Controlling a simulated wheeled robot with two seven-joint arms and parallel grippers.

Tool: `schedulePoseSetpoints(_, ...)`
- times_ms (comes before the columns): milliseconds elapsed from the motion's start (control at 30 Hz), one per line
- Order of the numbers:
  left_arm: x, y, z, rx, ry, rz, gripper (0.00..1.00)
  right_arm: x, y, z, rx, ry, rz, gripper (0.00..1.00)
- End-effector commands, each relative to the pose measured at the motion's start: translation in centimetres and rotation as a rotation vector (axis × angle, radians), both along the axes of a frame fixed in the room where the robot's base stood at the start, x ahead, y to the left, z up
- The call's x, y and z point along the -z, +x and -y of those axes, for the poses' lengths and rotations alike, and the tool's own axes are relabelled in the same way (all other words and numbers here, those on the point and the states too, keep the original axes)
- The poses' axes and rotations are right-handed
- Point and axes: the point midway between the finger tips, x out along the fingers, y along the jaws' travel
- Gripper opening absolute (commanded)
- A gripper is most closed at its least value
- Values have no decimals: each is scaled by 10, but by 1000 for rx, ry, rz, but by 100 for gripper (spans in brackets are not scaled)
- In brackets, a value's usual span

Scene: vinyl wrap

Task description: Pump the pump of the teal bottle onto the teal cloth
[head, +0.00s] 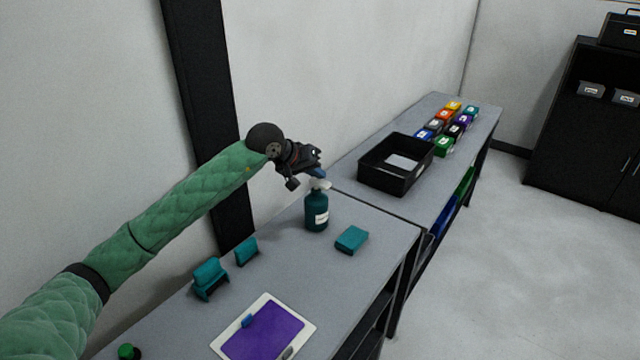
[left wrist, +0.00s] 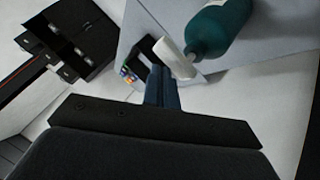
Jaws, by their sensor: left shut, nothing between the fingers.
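The teal bottle (head: 316,212) stands upright on the grey table, with a white label and a white pump head (head: 318,184) on top. The folded teal cloth (head: 351,239) lies on the table just right of the bottle, apart from it. My left gripper (head: 320,173) is shut and empty, with its blue fingertips right above the pump head; I cannot tell whether they touch it. In the left wrist view the shut fingers (left wrist: 161,88) are beside the white pump head (left wrist: 174,58), and the teal bottle (left wrist: 217,28) is at the top. My right gripper is out of view.
Two teal holders (head: 209,279) and a white-framed purple panel (head: 264,328) lie on the near table. A black bin (head: 396,163) and several coloured boxes (head: 444,128) stand on the far table. A wall runs along the left.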

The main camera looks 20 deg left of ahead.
Motion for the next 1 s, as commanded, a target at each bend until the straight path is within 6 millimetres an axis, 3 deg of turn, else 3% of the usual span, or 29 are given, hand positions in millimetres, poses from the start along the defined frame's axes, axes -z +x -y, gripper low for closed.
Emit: schedulePoseSetpoints(1000,6,0,0,0,0,0,0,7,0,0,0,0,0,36)
